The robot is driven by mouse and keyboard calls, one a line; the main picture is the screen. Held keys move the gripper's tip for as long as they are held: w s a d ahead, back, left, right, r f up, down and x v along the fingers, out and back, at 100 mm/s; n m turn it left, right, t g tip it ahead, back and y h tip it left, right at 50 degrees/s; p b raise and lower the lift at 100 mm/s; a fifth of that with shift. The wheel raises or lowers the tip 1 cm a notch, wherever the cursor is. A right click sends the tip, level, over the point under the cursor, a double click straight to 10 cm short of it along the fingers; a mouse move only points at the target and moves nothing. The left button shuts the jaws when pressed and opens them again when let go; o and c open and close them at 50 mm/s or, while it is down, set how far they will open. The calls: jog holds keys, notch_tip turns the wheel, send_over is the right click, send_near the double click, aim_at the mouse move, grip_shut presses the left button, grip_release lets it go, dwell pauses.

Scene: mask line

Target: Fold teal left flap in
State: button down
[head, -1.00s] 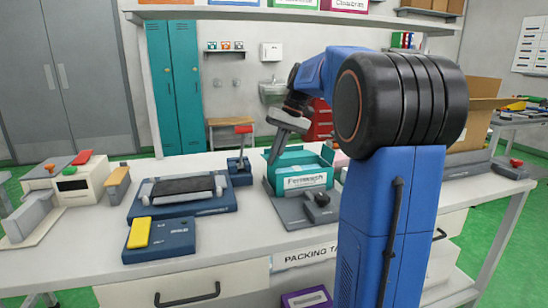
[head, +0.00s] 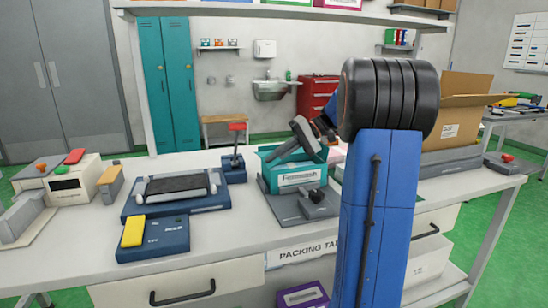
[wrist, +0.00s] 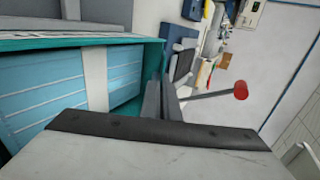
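The teal box (head: 294,181) with a white front label stands on a dark grey fixture (head: 288,209) on the bench. In the wrist view its light blue pleated contents (wrist: 45,88) show, with a pale strip across them. A teal wall or flap (wrist: 152,62) rises along the box side nearest the blue devices; I cannot tell which, or its exact angle. My gripper (head: 269,159) slants down over the box's upper left, hiding part of it. In the wrist view its grey fingers (wrist: 163,104) look closed together, beside that teal edge; contact is unclear.
A red-knobbed lever unit (head: 234,160) stands left of the box, near a blue roller device (head: 176,187) and a blue unit with a yellow block (head: 152,239). A black knob (head: 316,196) sits on the fixture's front. An open cardboard box (head: 455,119) is at right.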

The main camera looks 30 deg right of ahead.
dwell(0.3)
jog(key=c, duration=2.5)
grip_release()
jog(key=o, duration=0.5)
notch_tip(320, 180, up, 10)
jog(key=shift+f, duration=0.1)
